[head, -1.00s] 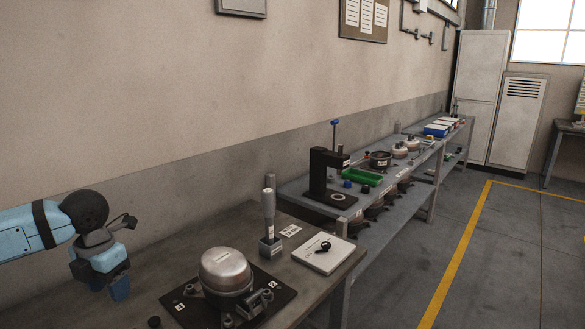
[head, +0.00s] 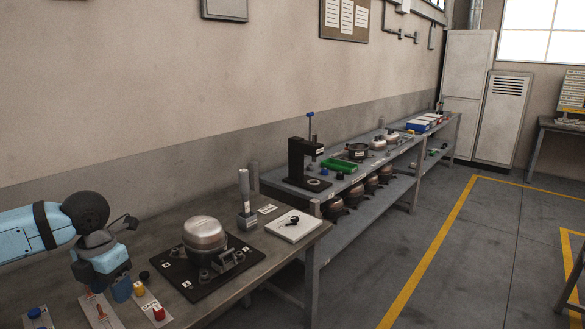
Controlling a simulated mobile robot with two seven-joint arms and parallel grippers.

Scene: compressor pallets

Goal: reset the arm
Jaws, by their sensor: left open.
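My left arm comes in from the left in the head view. Its gripper (head: 106,284) points down above the near left part of the workbench (head: 134,247). The gripper is open, and nothing shows held in it. A silver compressor dome (head: 204,234) sits on a black base plate (head: 180,274) to the right of the gripper, apart from it. My right gripper is out of view.
Small cards with a yellow part (head: 138,289) and a red part (head: 159,313) lie close to the gripper. A grey post tool (head: 245,196) and a white pad (head: 294,227) stand farther right. A black press (head: 303,162) is on the shelf beyond.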

